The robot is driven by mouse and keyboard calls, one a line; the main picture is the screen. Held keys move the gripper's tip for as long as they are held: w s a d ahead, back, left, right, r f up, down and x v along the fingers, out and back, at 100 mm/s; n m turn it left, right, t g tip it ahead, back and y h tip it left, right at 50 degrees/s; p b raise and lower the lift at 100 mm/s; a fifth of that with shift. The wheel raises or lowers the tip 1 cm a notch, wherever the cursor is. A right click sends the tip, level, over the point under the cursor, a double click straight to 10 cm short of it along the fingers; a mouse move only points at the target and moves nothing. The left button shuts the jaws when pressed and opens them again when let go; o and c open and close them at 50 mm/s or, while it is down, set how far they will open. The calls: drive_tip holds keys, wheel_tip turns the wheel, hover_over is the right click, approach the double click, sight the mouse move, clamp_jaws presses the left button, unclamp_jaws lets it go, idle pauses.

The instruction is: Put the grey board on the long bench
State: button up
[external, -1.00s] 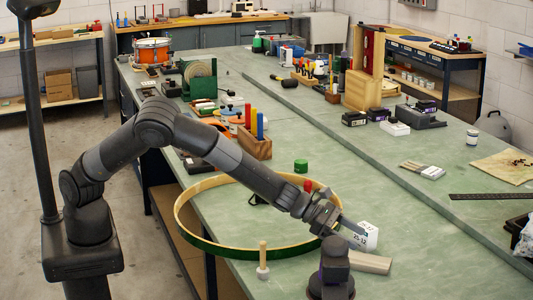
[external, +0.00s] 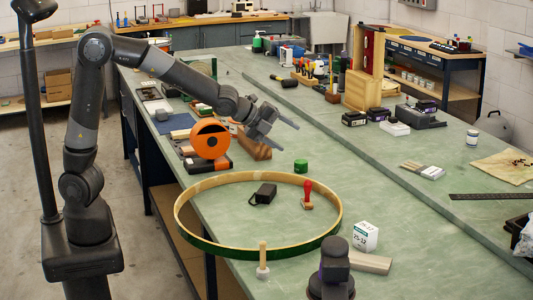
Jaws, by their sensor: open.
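A flat greyish-beige board (external: 370,262) lies on the green top of the long bench (external: 430,250), near the front; it is the closest match to the grey board. Its left end is partly hidden behind a dark upright object. My gripper (external: 285,133) is open and empty, raised over the middle of the bench, well behind and to the left of the board. Its fingers point to the right, with nothing between them.
A white box (external: 365,236) stands just behind the board. A large green-rimmed hoop (external: 190,237) lies to its left, around a red-handled stamp (external: 307,196) and a black block (external: 263,193). An orange tape dispenser (external: 208,142) stands below my arm.

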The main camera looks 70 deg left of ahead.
drive_tip(key=s+a+r+n+g, duration=0.1)
drive_tip(key=s+a+n, duration=0.3)
drive_tip(key=s, duration=0.5)
drive_tip(key=s+a+r+n+g+y, duration=0.1)
drive_tip(key=s+a+n, duration=0.3)
drive_tip(key=s+n, duration=0.3)
drive_tip(key=s+a+r+n+g, duration=0.1)
drive_tip(key=s+n, duration=0.4)
drive_tip(key=s, duration=0.7)
drive_tip(key=a+g, duration=0.1)
drive_tip(key=a, duration=0.1)
drive_tip(key=shift+a+n, duration=0.3)
drive_tip(key=shift+a, duration=0.1)
drive_tip(key=shift+o, duration=0.3)
drive_tip(key=s+f+n+g, duration=0.1)
drive_tip(key=s+n, duration=0.3)
drive_tip(key=s, duration=0.4)
drive_tip(key=shift+s+f+y, duration=0.3)
drive_tip(key=shift+s+f, duration=0.05)
drive_tip(key=shift+f, duration=0.15)
drive_tip(key=shift+d, duration=0.1)
drive_tip(key=shift+w, duration=0.1)
